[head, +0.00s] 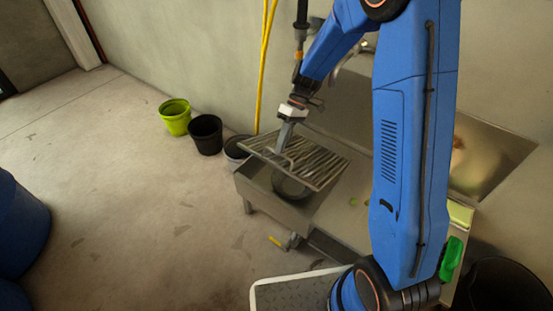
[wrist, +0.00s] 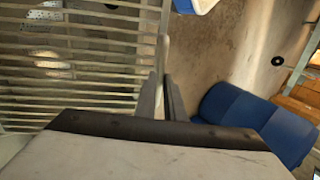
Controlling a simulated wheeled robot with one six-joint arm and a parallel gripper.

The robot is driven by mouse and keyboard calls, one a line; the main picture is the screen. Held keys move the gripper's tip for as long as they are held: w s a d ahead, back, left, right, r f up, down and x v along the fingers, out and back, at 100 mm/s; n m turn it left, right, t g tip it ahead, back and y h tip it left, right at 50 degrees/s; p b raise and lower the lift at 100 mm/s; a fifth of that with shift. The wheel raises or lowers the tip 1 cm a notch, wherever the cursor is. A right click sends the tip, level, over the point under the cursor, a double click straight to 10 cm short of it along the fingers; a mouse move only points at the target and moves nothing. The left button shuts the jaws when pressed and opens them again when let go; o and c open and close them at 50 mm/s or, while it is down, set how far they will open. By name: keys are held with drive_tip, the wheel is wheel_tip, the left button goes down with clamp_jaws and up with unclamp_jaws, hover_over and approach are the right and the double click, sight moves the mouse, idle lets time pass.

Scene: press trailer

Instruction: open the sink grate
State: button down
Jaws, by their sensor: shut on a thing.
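The sink grate (head: 318,163) is a metal frame of parallel bars over the low metal sink (head: 262,192). It looks tilted, with its near side raised clear of the rim and the sink's inside showing below. My gripper (head: 281,148) is shut on the grate's handle at its left edge. In the wrist view, the grate's bars (wrist: 75,75) fill the left side, and the gripper fingers (wrist: 165,95) close around the pale handle (wrist: 163,50). A round grey vessel (head: 291,186) shows in the sink, partly hidden by the grate.
Lime (head: 174,117), black (head: 205,134) and grey (head: 237,149) buckets stand left of the sink by the wall. A yellow hose (head: 264,70) hangs behind. Blue barrels (head: 20,222) stand far left.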

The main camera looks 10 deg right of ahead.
drive_tip(key=shift+v, duration=1.45)
drive_tip(key=shift+w+d+f, duration=0.15)
drive_tip(key=shift+w+d, duration=0.05)
drive_tip(key=c, duration=1.8)
unclamp_jaws()
drive_tip(key=shift+w+d+f, duration=0.1)
drive_tip(key=shift+c, duration=0.2)
wheel_tip(320, 180, up, 10)
